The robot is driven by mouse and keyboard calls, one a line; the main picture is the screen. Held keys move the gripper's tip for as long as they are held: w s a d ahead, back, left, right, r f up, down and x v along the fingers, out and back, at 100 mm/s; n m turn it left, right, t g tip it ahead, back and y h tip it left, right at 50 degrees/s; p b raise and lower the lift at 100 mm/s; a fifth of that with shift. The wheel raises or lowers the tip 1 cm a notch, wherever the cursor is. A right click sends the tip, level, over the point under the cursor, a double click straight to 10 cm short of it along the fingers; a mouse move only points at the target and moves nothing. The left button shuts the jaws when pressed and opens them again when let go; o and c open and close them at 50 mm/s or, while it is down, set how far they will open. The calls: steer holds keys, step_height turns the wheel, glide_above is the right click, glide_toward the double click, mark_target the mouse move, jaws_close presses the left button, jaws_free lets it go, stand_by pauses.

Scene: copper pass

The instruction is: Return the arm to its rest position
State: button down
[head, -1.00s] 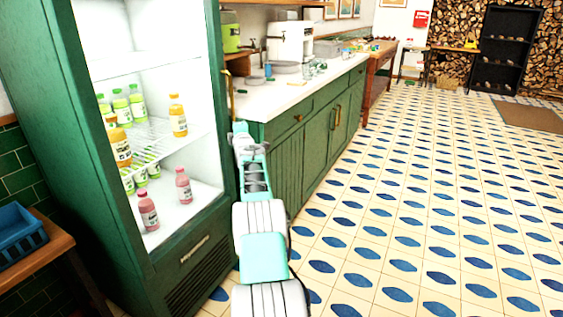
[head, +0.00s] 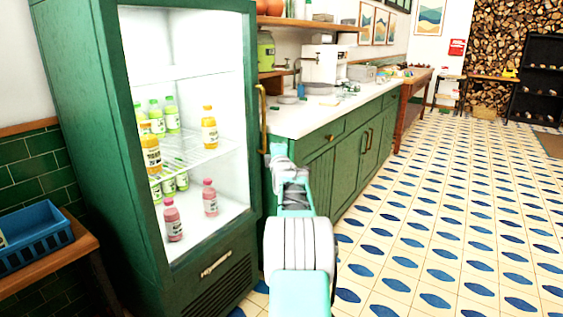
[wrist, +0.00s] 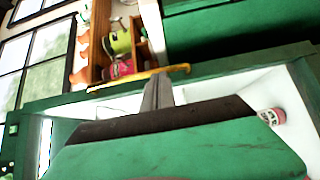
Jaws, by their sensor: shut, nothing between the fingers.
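My arm reaches forward from the bottom of the head view, beside the right edge of a tall green fridge (head: 105,150). My gripper (head: 278,152) is at its far end, small and partly hidden by my own wrist. In the wrist view my gripper (wrist: 158,92) shows as grey fingers pressed together with nothing between them. A brass handle (head: 262,118) stands upright on the fridge's right side, close to my gripper in the picture. In the wrist view the handle (wrist: 140,78) crosses near the fingertips; I cannot tell whether they touch.
The fridge holds several green, orange and pink bottles (head: 211,197). A green counter (head: 345,170) with a white top runs back on the right. A blue crate (head: 35,240) sits on a wooden table at lower left. The tiled floor (head: 450,220) at right is clear.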

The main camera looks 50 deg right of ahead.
steer(key=s+a, duration=0.2)
steer(key=s, duration=0.3)
steer(key=w+a+r+m+y+p, duration=0.1)
steer(key=w+a+r+y+p, duration=0.15)
steer(key=a, duration=0.35)
steer(key=w+a+r+y+p, duration=0.1)
steer(key=a+r+p, duration=0.1)
steer(key=a+p, duration=0.35)
steer(key=s+a+r+m+g+y+p, duration=0.1)
steer(key=s+a+m+g+y+p, duration=0.2)
steer(key=a, duration=0.8)
steer(key=s+a+r+m+g+y+p, duration=0.15)
steer(key=a+p, duration=0.25)
steer(key=a, duration=0.8)
steer(key=s+a+m+g+y+p, duration=0.1)
steer(key=s+a+m+g+p, duration=0.1)
steer(key=s+a+p, duration=0.3)
steer(key=s+a+m+g+y+p, duration=0.1)
steer(key=s+a+m+g+p, duration=0.2)
steer(key=s+a, duration=1)
steer(key=s+g+p, duration=0.1)
steer(key=s+p, duration=0.1)
steer(key=s, duration=0.5)
steer(key=shift+a+f+g+y+p, duration=0.25)
steer(key=shift+a+g+y+p, duration=0.1)
steer(key=shift+a+y+p, duration=0.05)
